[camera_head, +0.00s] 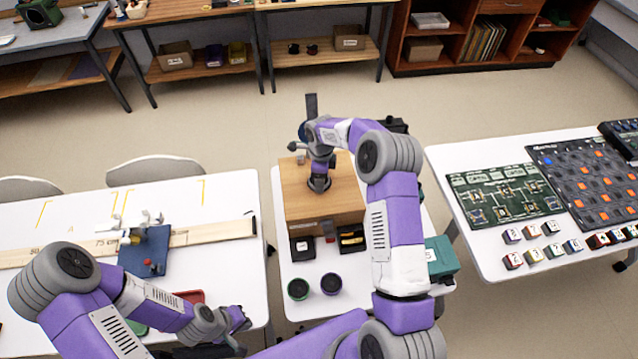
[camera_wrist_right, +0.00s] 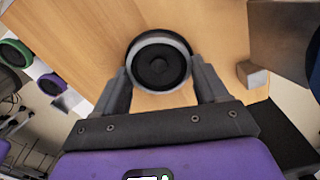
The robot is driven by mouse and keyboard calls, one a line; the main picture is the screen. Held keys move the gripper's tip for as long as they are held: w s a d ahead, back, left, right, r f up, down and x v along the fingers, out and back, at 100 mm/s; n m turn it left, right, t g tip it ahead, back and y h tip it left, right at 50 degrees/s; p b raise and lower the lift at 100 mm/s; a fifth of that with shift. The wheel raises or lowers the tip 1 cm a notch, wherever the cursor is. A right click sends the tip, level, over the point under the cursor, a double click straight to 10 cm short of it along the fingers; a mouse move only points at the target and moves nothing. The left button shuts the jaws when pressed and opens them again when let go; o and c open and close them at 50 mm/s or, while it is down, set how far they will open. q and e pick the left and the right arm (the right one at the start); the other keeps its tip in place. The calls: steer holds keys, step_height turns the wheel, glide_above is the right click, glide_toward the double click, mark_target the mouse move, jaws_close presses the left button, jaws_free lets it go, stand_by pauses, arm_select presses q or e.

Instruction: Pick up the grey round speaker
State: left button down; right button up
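The grey round speaker (camera_wrist_right: 158,62), with a dark cone and a pale grey ring, shows in the right wrist view on a light wooden surface. My right gripper (camera_wrist_right: 158,66) is open, with one finger on each side of the speaker. Whether the fingers touch it I cannot tell. In the head view my right gripper (camera_head: 319,182) is over the wooden box (camera_head: 297,190), and I cannot make out the speaker beneath it. My left gripper (camera_head: 238,318) is low over the left table's front right area, away from the box; its finger gap is unclear.
A small grey block (camera_wrist_right: 252,75) lies right of the speaker. Green (camera_head: 298,289) and purple (camera_head: 331,284) round items stand in front of the box. A teal box (camera_head: 441,256) is on the right. The left table (camera_head: 235,190) holds a ruler and blue stand.

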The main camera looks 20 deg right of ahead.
steer(key=c, duration=0.7)
steer(key=shift+r, duration=0.2)
steer(key=shift+c, duration=0.6)
